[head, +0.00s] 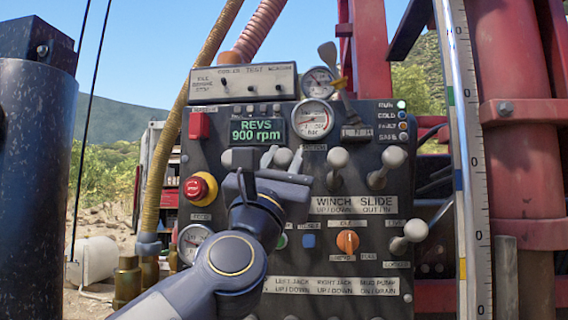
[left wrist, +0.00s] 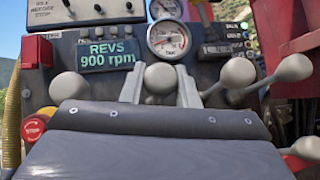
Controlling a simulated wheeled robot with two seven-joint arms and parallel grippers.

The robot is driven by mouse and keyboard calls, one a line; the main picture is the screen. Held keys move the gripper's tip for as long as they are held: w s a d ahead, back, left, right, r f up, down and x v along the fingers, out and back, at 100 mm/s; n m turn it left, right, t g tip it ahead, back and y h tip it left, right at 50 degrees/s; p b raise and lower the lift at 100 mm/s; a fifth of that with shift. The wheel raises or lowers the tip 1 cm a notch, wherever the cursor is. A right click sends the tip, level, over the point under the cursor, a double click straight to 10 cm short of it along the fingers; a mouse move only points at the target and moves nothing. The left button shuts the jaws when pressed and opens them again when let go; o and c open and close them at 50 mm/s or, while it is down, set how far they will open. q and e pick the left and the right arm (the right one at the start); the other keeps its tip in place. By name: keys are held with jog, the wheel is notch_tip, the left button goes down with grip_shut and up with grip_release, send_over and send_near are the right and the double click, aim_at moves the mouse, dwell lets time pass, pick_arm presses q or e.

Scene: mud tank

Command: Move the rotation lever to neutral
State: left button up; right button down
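My left gripper (head: 284,157) reaches the control panel from below. Its two fingers lie close along both sides of a round grey lever knob (head: 283,158) and look shut on it. In the left wrist view the knob (left wrist: 160,78) sits between the two pale fingers (left wrist: 160,86), with little or no gap. The lever's shaft and label are hidden by my gripper, so I cannot read whether it is the rotation lever. My right gripper is not in view.
Two more grey-knobbed levers, winch (head: 338,158) and slide (head: 393,157), stand close on the right. A red stop button (head: 195,189) is at left, an orange knob (head: 347,241) lower right. The display (head: 256,130) reads REVS 900 rpm. A steel mast (head: 461,150) borders the right.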

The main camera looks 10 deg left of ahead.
pick_arm(q)
jog(key=o, duration=0.4)
jog(key=shift+f, duration=0.1)
jog(key=b+v, duration=0.3)
jog(key=v, duration=0.4)
jog(key=shift+s+f+b, duration=0.25)
jog(key=shift+s+b, duration=0.05)
jog(key=shift+s, duration=0.05)
jog(key=shift+a, duration=0.1)
